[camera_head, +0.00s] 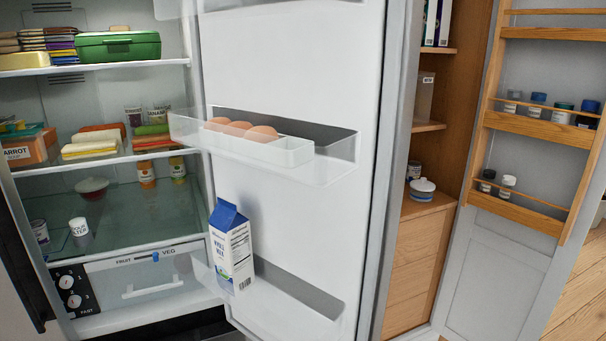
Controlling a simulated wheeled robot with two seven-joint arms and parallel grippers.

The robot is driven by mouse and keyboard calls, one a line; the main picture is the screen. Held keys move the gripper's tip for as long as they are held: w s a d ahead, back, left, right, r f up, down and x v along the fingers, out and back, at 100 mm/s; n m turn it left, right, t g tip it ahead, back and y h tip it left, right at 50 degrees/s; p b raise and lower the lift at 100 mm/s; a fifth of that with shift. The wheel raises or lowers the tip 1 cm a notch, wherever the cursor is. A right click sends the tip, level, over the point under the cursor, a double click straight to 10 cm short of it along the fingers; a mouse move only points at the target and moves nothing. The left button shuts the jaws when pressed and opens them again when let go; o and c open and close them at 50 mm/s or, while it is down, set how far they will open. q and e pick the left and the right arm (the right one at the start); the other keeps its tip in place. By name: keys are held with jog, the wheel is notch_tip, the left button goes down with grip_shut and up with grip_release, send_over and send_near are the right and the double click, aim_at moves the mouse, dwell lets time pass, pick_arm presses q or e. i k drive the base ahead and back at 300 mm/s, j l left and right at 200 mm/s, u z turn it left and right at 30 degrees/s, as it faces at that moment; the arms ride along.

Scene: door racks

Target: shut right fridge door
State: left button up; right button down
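The right fridge door (290,185) stands open in the middle of the head view, its white inner side facing me. Its upper clear bin (335,172) holds an egg tray (285,152) with brown eggs (238,128). Its lower bin (300,293) holds an upright blue and white milk carton (231,248). The fridge interior (120,205) is exposed to the left of the door. Neither of my grippers is in view, and the door's outer side is hidden.
Fridge shelves hold a green box (118,46), food packs (90,148) and jars. A dark upright edge (22,265) stands at far left. Right of the door are a wooden cabinet (420,255) and its open door (500,270) with jar racks. Wooden floor (580,300) shows at lower right.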

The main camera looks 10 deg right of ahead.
aim_at(340, 77)
jog(key=l+u, duration=0.1)
jog(key=u, duration=0.25)
jog(key=i+l+u, duration=0.1)
jog(key=u, duration=0.6)
jog(key=l+u, duration=0.3)
jog(key=l, duration=0.25)
jog(key=l+u, duration=0.3)
jog(key=l, duration=0.25)
jog(key=k+l+u, duration=0.15)
jog(key=l+u, duration=0.15)
jog(key=l, duration=0.25)
jog(key=k+l, duration=0.1)
jog(key=l, duration=0.65)
jog(key=k+l, duration=0.15)
jog(key=l, duration=0.2)
jog(key=k+l, duration=0.1)
jog(key=l, duration=0.25)
jog(key=i+u, duration=0.05)
